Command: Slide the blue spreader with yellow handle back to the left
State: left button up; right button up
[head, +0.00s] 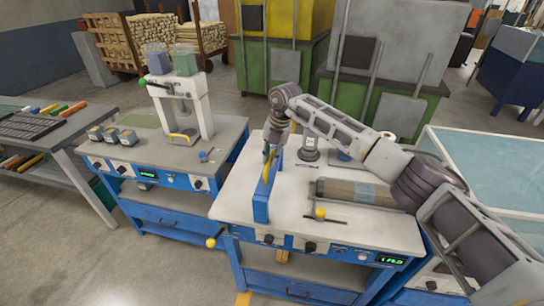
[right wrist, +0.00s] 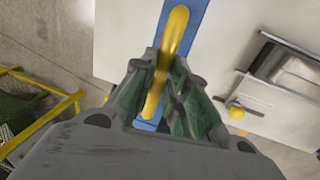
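The blue spreader (head: 261,205) is a long blue bar with a yellow handle (head: 268,172). It stands across the left part of the right workbench's white top (head: 236,196). My right gripper (head: 271,150) is at the far end of the yellow handle in the head view. In the right wrist view, the yellow handle (right wrist: 166,65) passes between the fingers of my right gripper (right wrist: 164,75), and the blue bar (right wrist: 190,25) lies beneath. The fingers look closed around the handle. My left gripper is in neither view.
A dark roller or cylinder (head: 350,192) lies right of the spreader, with a yellow-knobbed lever (head: 320,214) in front. Round pieces (head: 308,150) stand behind. A second bench with a white press (head: 190,105) stands left across a narrow gap.

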aim_at(275, 170)
jog(key=o, duration=0.4)
jog(key=shift+w+a, duration=0.1)
jog(key=shift+a, duration=0.3)
jog(key=shift+o, duration=0.2)
jog(key=shift+d+r, duration=0.1)
jog(key=shift+d, duration=0.1)
notch_tip(275, 170, up, 12)
jog(key=d, duration=0.2)
jog(key=shift+s+f, duration=0.2)
jog(key=shift+s, duration=0.1)
